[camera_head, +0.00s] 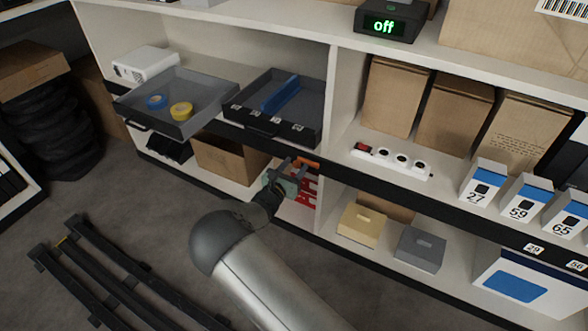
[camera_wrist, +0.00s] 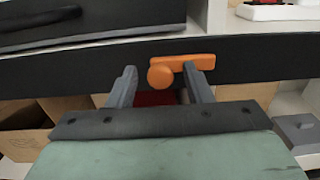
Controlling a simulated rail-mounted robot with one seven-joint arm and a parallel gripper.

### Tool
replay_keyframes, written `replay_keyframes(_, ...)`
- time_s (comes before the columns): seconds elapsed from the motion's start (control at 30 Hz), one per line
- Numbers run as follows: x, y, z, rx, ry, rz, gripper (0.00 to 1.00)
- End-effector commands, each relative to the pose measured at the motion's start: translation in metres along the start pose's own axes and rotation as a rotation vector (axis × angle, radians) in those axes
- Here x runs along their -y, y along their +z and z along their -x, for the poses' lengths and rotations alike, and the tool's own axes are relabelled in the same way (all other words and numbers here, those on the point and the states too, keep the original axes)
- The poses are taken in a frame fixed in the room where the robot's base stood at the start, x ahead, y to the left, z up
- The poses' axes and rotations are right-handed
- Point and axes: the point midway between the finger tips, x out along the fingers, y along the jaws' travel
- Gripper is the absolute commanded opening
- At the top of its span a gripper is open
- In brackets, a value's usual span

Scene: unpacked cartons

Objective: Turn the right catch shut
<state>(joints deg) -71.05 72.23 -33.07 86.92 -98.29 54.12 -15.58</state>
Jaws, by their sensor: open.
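An orange catch (camera_wrist: 181,69) sits on the black front edge of the shelf. In the wrist view it has a round knob at its left end and a bar reaching right, nearly level. My gripper (camera_wrist: 160,82) is open, its two grey fingers pointing at the black edge, with the knob between the fingertips and the bar passing by the right one. I cannot tell whether the fingers touch it. In the head view the catch (camera_head: 306,163) shows in part just beyond my gripper (camera_head: 288,168).
A red object (camera_head: 303,190) lies below the catch, partly hidden by my gripper. A black tray (camera_head: 272,104) and a pulled-out grey tray (camera_head: 181,98) are up to the left. A cardboard box (camera_head: 226,162) stands left of my gripper. A power strip (camera_head: 391,160) lies to the right.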

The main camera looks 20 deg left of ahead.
Motion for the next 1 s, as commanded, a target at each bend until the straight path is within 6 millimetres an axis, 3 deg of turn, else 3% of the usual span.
replay_keyframes(0.23,0.0001,0.0002,-0.0006,0.000,0.000,0.000,0.43)
replay_keyframes(0.37,0.0002,0.0002,-0.0005,0.000,0.000,0.000,0.07)
replay_keyframes(0.4,0.0002,0.0002,-0.0005,0.000,0.000,0.000,0.02)
replay_keyframes(0.77,0.0000,0.0018,-0.0002,0.000,0.000,0.046,0.02)
replay_keyframes(1.0,-0.0002,0.0033,-0.0001,0.000,0.000,0.194,0.02)
